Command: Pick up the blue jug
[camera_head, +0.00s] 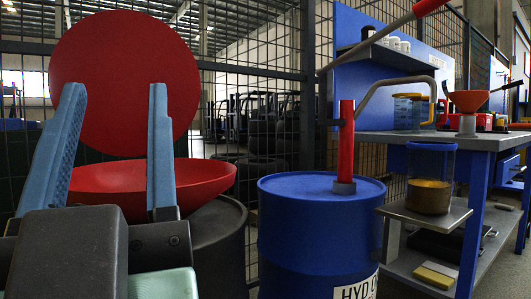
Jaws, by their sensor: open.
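A clear, blue-tinted jug (431,165) with a blue rim and amber contents in its lower part stands upright on a small grey shelf at the right. A second clear container (408,112) with a blue band and a yellow handle stands on the bench behind it; I cannot tell for certain which one is the blue jug. My gripper (115,90) is at the left, fingers pointing up and spread wide, with nothing held between them. It is well to the left of both containers, in front of a red round lid.
A blue drum (315,235) with a red-handled pump (346,145) stands between my gripper and the jug. A dark drum (218,245) with a red funnel (190,185) is behind my gripper. A mesh fence closes the back.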

